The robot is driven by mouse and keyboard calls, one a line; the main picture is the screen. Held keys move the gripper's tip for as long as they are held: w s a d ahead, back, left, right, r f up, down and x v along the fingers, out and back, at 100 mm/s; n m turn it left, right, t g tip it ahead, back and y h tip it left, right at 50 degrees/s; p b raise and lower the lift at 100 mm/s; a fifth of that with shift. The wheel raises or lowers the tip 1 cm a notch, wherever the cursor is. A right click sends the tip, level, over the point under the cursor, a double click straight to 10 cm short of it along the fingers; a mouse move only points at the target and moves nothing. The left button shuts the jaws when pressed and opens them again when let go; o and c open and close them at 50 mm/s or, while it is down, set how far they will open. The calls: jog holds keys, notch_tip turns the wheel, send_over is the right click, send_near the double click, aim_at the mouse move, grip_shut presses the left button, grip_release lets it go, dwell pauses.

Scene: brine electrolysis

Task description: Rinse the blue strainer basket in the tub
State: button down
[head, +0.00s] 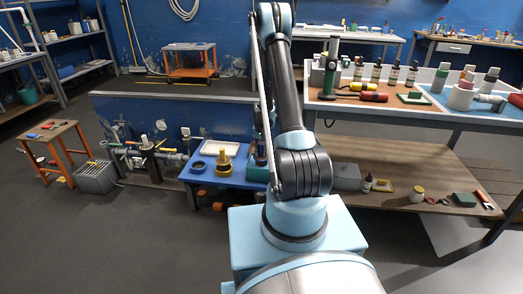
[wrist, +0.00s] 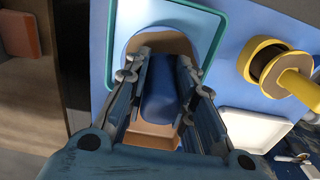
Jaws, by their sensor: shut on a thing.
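In the wrist view my gripper (wrist: 160,75) is shut on a dark blue piece (wrist: 157,92), which I take to be part of the blue strainer basket. The basket's full shape is hidden by the fingers. A tan, round-edged area shows around and behind it; I cannot tell whether it belongs to the basket. The teal rim of the tub (wrist: 213,45) frames a light blue inside, and the gripper points into it. I cannot tell how deep the basket sits. In the head view my arm hides the gripper and most of the tub (head: 256,167).
The low blue table (head: 225,182) also bears a white tray (wrist: 262,130) and a yellow spool-like fitting (wrist: 262,62), close right of the tub. A pipe rig (head: 150,158) stands left. A cluttered workbench (head: 455,118) stands right. The grey floor in front is clear.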

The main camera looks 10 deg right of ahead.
aim_at(261, 156)
jog(key=shift+f, duration=1.85)
dwell(4.6)
jog(key=shift+r, duration=6.25)
